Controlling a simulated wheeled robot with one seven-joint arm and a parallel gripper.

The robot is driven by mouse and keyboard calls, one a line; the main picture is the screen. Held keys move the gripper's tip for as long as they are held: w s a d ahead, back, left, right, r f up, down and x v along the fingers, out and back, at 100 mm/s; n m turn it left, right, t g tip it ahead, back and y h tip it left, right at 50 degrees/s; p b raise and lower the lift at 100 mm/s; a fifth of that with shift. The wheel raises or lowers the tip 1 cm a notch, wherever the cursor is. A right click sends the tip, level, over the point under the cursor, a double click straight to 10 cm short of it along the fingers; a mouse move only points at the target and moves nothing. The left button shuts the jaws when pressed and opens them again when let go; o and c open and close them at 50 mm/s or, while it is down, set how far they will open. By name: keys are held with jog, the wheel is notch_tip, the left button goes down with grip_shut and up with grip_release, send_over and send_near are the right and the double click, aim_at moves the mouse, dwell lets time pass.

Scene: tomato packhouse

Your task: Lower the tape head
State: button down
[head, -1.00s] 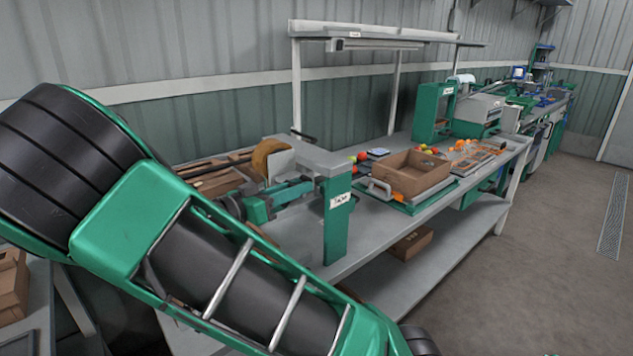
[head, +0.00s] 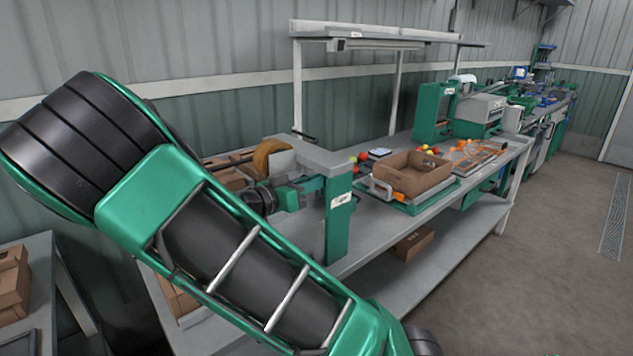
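The taping station stands at the near end of the long grey bench. Its grey top beam (head: 322,155) rests on a green post (head: 338,225) with a white label. A tan tape roll (head: 268,155) sits behind the beam beside a pale plate. I cannot make out which part is the movable tape head. What looks like my gripper (head: 312,185), green with a dark wrist behind it, is below the beam and left of the post. Its fingertips are too small and partly hidden, so I cannot tell whether they are open or touching anything.
My large green and black arm link covers the lower left. An open cardboard box (head: 411,173) sits on a green-edged scale to the right, with tomatoes behind. Another box (head: 412,243) is on the lower shelf. The floor (head: 540,250) at right is clear.

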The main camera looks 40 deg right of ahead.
notch_tip(320, 180, down, 6)
jog(key=shift+w, duration=0.15)
jog(key=shift+a, duration=0.1)
jog(key=c, duration=2)
grip_release()
jog(key=shift+w+f, duration=0.1)
jog(key=a, duration=1)
jog(key=shift+a, duration=0.35)
